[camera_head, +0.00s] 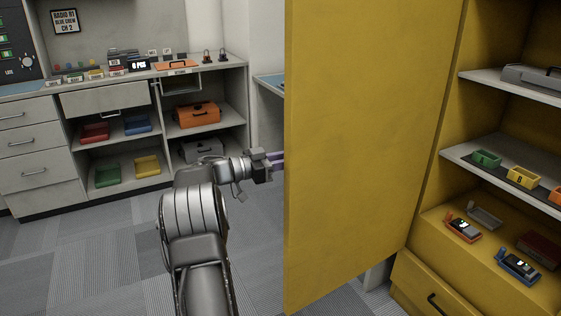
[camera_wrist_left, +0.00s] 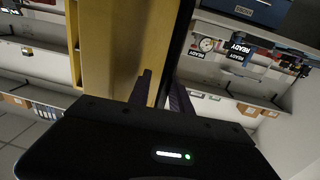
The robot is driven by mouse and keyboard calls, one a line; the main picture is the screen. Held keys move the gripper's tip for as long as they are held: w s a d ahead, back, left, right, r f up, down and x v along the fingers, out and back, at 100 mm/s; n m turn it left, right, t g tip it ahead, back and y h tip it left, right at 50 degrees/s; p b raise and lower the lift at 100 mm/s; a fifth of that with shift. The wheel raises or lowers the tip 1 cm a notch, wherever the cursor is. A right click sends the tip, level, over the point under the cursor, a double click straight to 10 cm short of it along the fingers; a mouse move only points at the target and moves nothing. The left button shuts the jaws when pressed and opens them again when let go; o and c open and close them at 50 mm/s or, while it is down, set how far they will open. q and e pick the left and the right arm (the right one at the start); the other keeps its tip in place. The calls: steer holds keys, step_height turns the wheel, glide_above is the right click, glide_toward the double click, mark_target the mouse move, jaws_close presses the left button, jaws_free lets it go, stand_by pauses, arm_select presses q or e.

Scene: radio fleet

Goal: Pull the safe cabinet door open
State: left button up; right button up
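The yellow safe cabinet door (camera_head: 360,130) stands swung wide open, to the left of the cabinet body (camera_head: 432,240), whose shelves show. My left gripper (camera_head: 277,157) is at the door's free left edge, and its fingertips pass out of sight behind the door. In the left wrist view the yellow door panel (camera_wrist_left: 110,45) is left of the fingers (camera_wrist_left: 160,92). A dark upright strip runs between or just beyond them; I cannot tell whether it is a handle or the door's edge, or whether they grip it. My right gripper is not in view.
Inside the cabinet are a grey case (camera_head: 530,77), small colored bins (camera_head: 486,158) and radios (camera_head: 463,229). A workbench (camera_head: 120,85) with drawers and shelves stands at the back left. The carpet (camera_head: 110,255) left of my arm is clear.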

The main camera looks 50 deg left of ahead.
arm_select(q)
steer(key=v, duration=0.7)
steer(key=shift+s+b, duration=0.15)
steer(key=shift+b, duration=0.15)
